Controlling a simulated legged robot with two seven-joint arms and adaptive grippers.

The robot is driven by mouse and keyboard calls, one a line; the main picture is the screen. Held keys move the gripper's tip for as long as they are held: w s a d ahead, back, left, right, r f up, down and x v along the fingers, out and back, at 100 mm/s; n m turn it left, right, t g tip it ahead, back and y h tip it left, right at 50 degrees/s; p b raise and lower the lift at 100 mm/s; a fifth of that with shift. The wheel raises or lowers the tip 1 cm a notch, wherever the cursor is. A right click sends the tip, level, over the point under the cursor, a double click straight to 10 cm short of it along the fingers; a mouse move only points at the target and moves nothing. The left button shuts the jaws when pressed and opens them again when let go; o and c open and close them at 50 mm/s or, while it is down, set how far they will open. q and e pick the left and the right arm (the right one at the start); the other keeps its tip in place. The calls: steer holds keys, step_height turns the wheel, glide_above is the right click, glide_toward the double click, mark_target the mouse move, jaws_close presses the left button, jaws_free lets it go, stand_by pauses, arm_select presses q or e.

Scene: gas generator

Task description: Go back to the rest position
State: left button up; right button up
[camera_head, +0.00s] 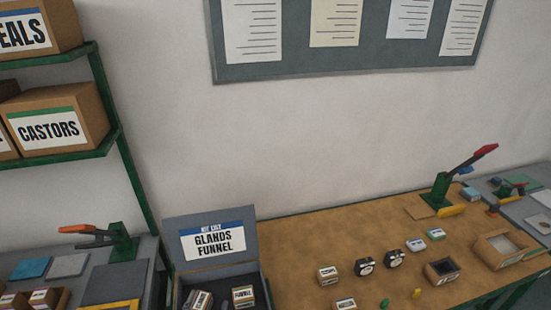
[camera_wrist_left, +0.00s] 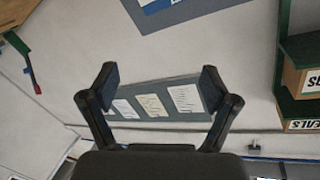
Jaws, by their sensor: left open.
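My left gripper (camera_wrist_left: 158,80) shows in the left wrist view with its two dark fingers spread wide. It is open, and nothing is between the fingers. Behind it are the room's wall and a grey notice board with papers (camera_wrist_left: 165,102), and the view is tilted. The gripper is well apart from anything in that view. No gripper or arm of mine can be made out in the head view. My right gripper shows in neither view.
A wooden-topped bench (camera_head: 305,240) bears small boxes and a green clamp (camera_head: 440,192). An open case labelled GLANDS FUNNEL (camera_head: 212,241) stands at its left. A green shelf (camera_head: 75,152) holds cartons at the left. A notice board (camera_head: 350,66) hangs above. The wall space between is clear.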

arm_select(q)
steer(key=s+a+f+n+g+y, duration=0.1)
steer(key=s+a+f+n+g, duration=0.15)
steer(key=s+f+g, duration=0.4)
steer(key=s+a+f+n+g+y, duration=0.1)
steer(key=s+a+f+g, duration=0.2)
steer(key=f, duration=0.6)
steer(key=s+f+g+h, duration=0.1)
steer(key=s+f+g, duration=0.4)
steer(key=s, duration=0.9)
step_height(320, 180, down, 28)
steer(key=d+b, duration=0.2)
steer(key=b, duration=0.3)
steer(key=s+a+f+g+b, duration=0.1)
steer(key=s+a+f+b, duration=0.1)
steer(key=s+f, duration=0.6)
steer(key=s+a+f+b, duration=0.2)
steer(key=s+f, duration=0.7)
steer(key=f, duration=0.7)
steer(key=shift+f+g+b, duration=0.3)
steer(key=shift+g+b, duration=0.05)
steer(key=shift+b, duration=0.15)
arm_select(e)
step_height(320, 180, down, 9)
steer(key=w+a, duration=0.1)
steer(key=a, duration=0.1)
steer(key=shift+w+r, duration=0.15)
arm_select(q)
steer(key=shift+d, duration=0.15)
